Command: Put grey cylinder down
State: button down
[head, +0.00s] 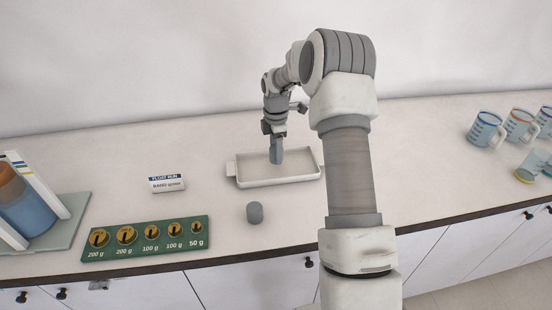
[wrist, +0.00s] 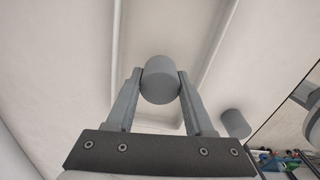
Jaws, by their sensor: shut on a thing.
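My gripper (head: 276,155) points down over the white tray (head: 240,182) on the counter. In the wrist view my gripper (wrist: 160,84) is shut on a grey cylinder (wrist: 161,88), held between the two fingertips. In the head view the held cylinder is hard to tell from the grey fingers. I cannot tell whether it touches the tray floor. A second grey cylinder (head: 254,212) stands on the counter in front of the tray. It also shows at the lower right of the wrist view (wrist: 236,124).
A green weight board (head: 146,252) with several brass weights lies at the front left. A blue-filled vessel (head: 28,212) on a plate is at far left. Several mugs (head: 486,129) stand at right.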

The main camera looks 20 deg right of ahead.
jog(key=shift+f, duration=1.6)
jog(key=shift+f, duration=0.1)
jog(key=shift+f, duration=0.15)
jog(key=shift+c, duration=1.4)
grip_release()
